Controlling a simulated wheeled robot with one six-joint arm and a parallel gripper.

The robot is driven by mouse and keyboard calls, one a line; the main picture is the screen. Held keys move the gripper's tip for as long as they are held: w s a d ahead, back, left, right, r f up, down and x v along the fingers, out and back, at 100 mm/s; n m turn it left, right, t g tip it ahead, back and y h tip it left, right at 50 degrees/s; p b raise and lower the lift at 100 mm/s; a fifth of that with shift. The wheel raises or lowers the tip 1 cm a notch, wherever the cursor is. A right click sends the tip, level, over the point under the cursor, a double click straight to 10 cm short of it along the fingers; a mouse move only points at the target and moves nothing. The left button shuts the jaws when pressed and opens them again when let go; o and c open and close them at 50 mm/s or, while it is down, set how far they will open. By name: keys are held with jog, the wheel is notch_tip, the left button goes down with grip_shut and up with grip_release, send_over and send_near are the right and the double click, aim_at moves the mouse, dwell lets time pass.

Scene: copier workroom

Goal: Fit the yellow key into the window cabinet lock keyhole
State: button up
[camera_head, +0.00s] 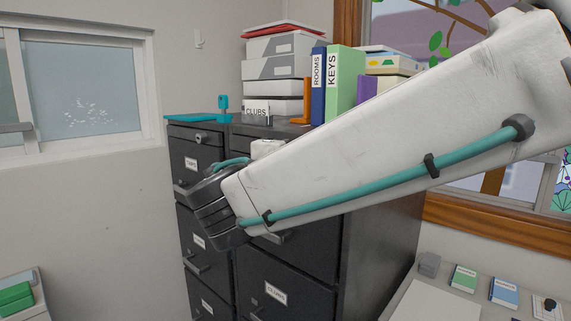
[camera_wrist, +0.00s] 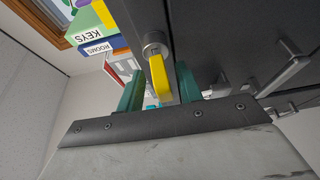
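The yellow key (camera_wrist: 160,78) is in the wrist view, with its front end at a round silver lock (camera_wrist: 155,45) on a dark cabinet front. The key is in line with the lock and appears to be in it; how deep I cannot tell. My gripper's teal fingers (camera_wrist: 159,88) stand on either side of the key, with a visible gap on the left and a very thin one on the right. In the head view, my arm hides the key and that lock. Another silver lock (camera_head: 203,137) shows bare on the left dark cabinet (camera_head: 193,152).
Binders (camera_head: 343,85), boxes (camera_head: 282,70) and a teal tray (camera_head: 195,118) with an upright teal piece (camera_head: 223,103) stand on the cabinets. A handle (camera_wrist: 283,75) sticks out near my gripper. A low table (camera_head: 435,302) stands at lower right.

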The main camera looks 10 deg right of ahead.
jog(key=v, duration=0.7)
jog(key=shift+s+a, duration=0.2)
jog(key=shift+s, duration=0.15)
jog(key=s+d+f+m+g+y, duration=0.1)
jog(key=s+d+f+g, duration=0.35)
jog(key=f, duration=0.25)
jog(key=s+d+f+m+g, duration=0.1)
jog(key=s+d+f+g, duration=0.2)
jog(key=d+f+g, duration=0.25)
jog(key=s+d+f+m+g+y, duration=0.4)
jog(key=s+d+m+y, duration=0.4)
jog(key=s, duration=0.4)
jog(key=shift+f+m, duration=0.65)
jog(key=shift+m, duration=0.25)
